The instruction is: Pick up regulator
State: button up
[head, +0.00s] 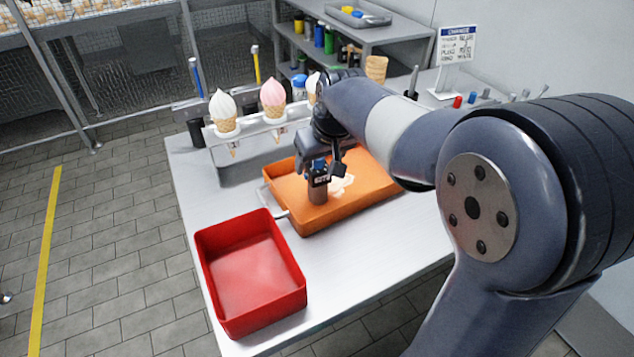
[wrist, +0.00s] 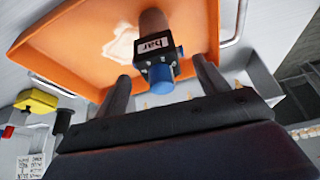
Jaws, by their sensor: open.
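The regulator has a dark housing with a white "bar" label, a blue knob and a brownish cylindrical lower part. It stands in the orange tray (head: 355,207), and shows in the head view (head: 318,183) and wrist view (wrist: 153,48). My gripper is open above it in the head view (head: 325,163). In the wrist view my gripper's (wrist: 161,70) two dark fingers are spread, with the blue knob between their tips and gaps on both sides. Neither finger visibly touches it. My arm hides part of the tray's far side in the head view.
A red bin (head: 250,275), empty, stands at the table's front left. A rack (head: 255,130) holding ice cream cones is behind the orange tray. A pale spill (head: 342,184) lies in the tray beside the regulator.

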aim_at(318, 183)
jog(key=x, duration=0.4)
jog(key=shift+f+b, duration=0.3)
jog(key=shift+f, duration=0.15)
jog(key=shift+c, duration=0.6)
jog(key=c, duration=1.1)
